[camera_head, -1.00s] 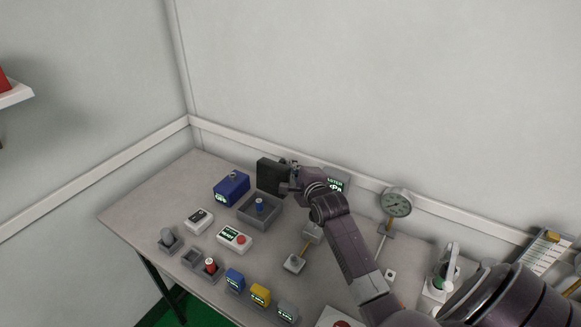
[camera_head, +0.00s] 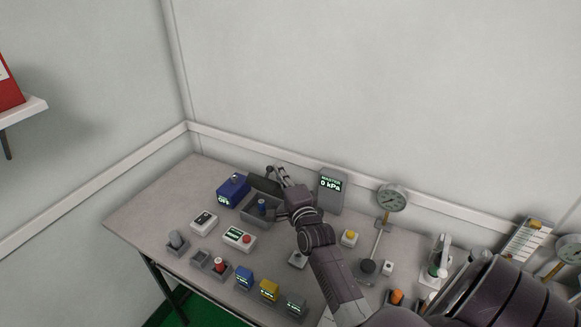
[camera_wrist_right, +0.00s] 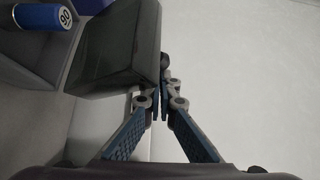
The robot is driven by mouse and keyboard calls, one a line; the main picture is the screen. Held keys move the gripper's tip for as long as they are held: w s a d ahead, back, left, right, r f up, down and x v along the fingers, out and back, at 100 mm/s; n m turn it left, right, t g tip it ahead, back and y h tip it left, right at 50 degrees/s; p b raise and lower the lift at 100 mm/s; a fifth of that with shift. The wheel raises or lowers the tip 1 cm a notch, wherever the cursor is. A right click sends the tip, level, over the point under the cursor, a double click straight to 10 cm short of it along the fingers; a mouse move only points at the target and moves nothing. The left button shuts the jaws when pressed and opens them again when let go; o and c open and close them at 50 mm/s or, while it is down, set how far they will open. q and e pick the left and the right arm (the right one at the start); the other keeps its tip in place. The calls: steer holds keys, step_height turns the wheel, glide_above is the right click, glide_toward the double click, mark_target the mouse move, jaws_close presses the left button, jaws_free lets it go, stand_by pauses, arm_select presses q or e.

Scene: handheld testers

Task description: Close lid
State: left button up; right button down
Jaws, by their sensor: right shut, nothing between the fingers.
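The grey open-topped box (camera_head: 256,219) stands on the table with a blue cylinder (camera_head: 262,204) inside. Its dark lid (camera_head: 264,184) is at the back edge, tilted forward and partly open, its right part behind my gripper. My right gripper (camera_head: 277,171) is shut and empty at the lid's upper edge, behind it. In the right wrist view the closed fingertips (camera_wrist_right: 163,88) are right beside the lid's edge (camera_wrist_right: 120,45), and they seem to touch it. The blue cylinder (camera_wrist_right: 43,17), marked 90, shows at the upper left there. My left gripper is not in view.
A blue device (camera_head: 233,190) stands close left of the box. A grey display (camera_head: 331,190) reading 0 kPa stands to its right, near my wrist. A pressure gauge (camera_head: 391,198) is further right. Several small testers and buttons fill the table's front.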

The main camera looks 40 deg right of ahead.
steer(key=a, duration=0.1)
steer(key=s+a+p, duration=0.1)
steer(key=a, duration=0.1)
steer(key=shift+s+a, duration=0.15)
steer(key=shift+s, duration=0.05)
steer(key=shift+s+a+f+p, duration=0.2)
steer(key=shift+a+f+p, duration=0.05)
steer(key=shift+a, duration=0.25)
steer(key=shift+s+a+f+p, duration=0.2)
steer(key=shift+a+f+p, duration=0.05)
steer(key=shift+a, duration=0.25)
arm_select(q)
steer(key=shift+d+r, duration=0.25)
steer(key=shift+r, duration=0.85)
arm_select(e)
steer(key=shift+s+a+f, duration=0.2)
steer(key=shift+a+f, duration=0.2)
steer(key=shift+a, duration=0.1)
steer(key=shift+s+a+f, duration=0.2)
steer(key=shift+a+f, duration=0.2)
steer(key=shift+a, duration=0.1)
glide_toward(268, 183)
steer(key=shift+w+a+f, duration=0.2)
steer(key=shift+a+f, duration=0.5)
steer(key=shift+f, duration=0.15)
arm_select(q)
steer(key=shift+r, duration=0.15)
arm_select(e)
steer(key=shift+r, duration=0.15)
